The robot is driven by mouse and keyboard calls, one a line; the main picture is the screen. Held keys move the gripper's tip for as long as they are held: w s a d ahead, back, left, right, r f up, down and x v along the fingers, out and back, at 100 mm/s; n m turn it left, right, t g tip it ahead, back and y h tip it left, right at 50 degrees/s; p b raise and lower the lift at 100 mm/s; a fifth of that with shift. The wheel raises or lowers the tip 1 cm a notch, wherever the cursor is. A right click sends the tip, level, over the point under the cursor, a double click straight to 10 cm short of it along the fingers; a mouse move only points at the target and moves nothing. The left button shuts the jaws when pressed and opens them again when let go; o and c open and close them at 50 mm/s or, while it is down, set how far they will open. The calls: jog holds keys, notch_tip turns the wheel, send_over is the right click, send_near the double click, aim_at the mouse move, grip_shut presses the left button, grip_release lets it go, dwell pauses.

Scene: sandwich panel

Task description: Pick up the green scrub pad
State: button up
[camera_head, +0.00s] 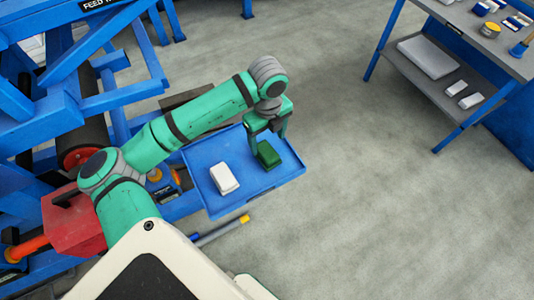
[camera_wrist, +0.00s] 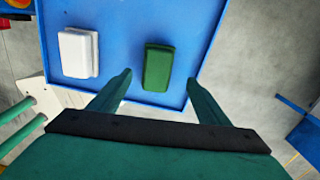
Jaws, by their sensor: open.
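The green scrub pad (camera_head: 268,154) is a dark green block lying on a blue tray (camera_head: 213,201), near the tray's right side. It also shows in the wrist view (camera_wrist: 158,68), just beyond and between my fingertips. My gripper (camera_head: 268,134) is above the tray at the pad; in the wrist view its two fingers (camera_wrist: 157,80) are apart with nothing held between them. Whether the fingers are level with the pad cannot be told.
A white block (camera_head: 224,178) lies on the tray left of the pad. The tray has a low raised rim. A blue frame with rollers (camera_head: 90,142) and a red box (camera_head: 75,217) stand at left. A workbench (camera_head: 490,50) is at upper right. Floor right of the tray is clear.

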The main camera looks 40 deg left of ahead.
aim_at(267, 151)
jog(key=shift+s+d+f, duration=0.1)
jog(key=shift+s+f, duration=0.05)
jog(key=shift+f, duration=1.55)
jog(key=shift+s+f, duration=0.15)
jog(key=shift+f, duration=1.55)
jog(key=c, duration=1.2)
